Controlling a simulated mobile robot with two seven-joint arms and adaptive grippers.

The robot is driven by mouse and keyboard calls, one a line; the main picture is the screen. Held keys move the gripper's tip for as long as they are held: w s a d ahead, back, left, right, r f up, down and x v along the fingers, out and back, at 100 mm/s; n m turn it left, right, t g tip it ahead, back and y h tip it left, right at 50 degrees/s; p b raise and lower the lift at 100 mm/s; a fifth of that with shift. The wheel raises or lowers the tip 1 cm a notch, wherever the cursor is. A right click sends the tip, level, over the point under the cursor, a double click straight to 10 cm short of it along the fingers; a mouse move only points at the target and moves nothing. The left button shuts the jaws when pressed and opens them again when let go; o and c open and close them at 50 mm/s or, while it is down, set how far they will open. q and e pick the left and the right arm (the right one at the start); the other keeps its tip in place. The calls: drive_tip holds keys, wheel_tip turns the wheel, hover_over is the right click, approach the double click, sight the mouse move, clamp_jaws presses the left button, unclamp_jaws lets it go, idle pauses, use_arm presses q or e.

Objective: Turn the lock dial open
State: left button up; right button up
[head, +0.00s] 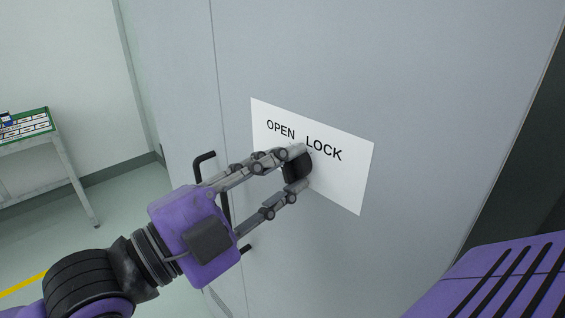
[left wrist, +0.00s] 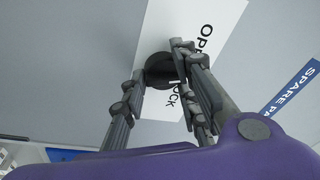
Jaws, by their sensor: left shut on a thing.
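The lock dial (head: 297,166) is a black round knob on a white plate (head: 345,180) marked OPEN and LOCK. The plate is on the face of a grey cabinet (head: 420,80). My left gripper (head: 298,169) has its two fingers on either side of the dial and is shut on it. The fingers hide part of the dial, and I cannot read a pointer on it. In the left wrist view the dial (left wrist: 160,70) shows between the fingertips, with the lettering beside it. My right gripper is in neither view.
A black bar handle (head: 206,156) stands out from the cabinet, behind my left gripper. A table (head: 55,137) with a green-edged board (head: 25,125) stands at the far left. A blue SPARE sign (left wrist: 297,92) shows in the left wrist view. Open floor lies at left.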

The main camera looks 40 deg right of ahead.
use_arm(q)
drive_tip(key=n, duration=0.1)
drive_tip(key=n+p, duration=0.2)
drive_tip(key=shift+s+d+f+n+t, duration=0.1)
drive_tip(key=shift+s+f+n+t, duration=0.1)
drive_tip(key=shift+f+n+t, duration=0.15)
drive_tip(key=shift+n+p, duration=0.4)
drive_tip(key=shift+n, duration=0.65)
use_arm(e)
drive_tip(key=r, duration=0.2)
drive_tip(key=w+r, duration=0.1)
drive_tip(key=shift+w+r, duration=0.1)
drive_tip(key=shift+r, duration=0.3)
use_arm(q)
drive_tip(key=shift+s, duration=0.1)
drive_tip(key=shift+n+p, duration=0.3)
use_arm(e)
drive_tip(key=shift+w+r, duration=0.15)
use_arm(q)
drive_tip(key=o, duration=0.9)
drive_tip(key=shift+c, duration=0.2)
drive_tip(key=shift+o, duration=0.6)
drive_tip(key=shift+s+r, duration=0.1)
drive_tip(key=shift+t, duration=0.35)
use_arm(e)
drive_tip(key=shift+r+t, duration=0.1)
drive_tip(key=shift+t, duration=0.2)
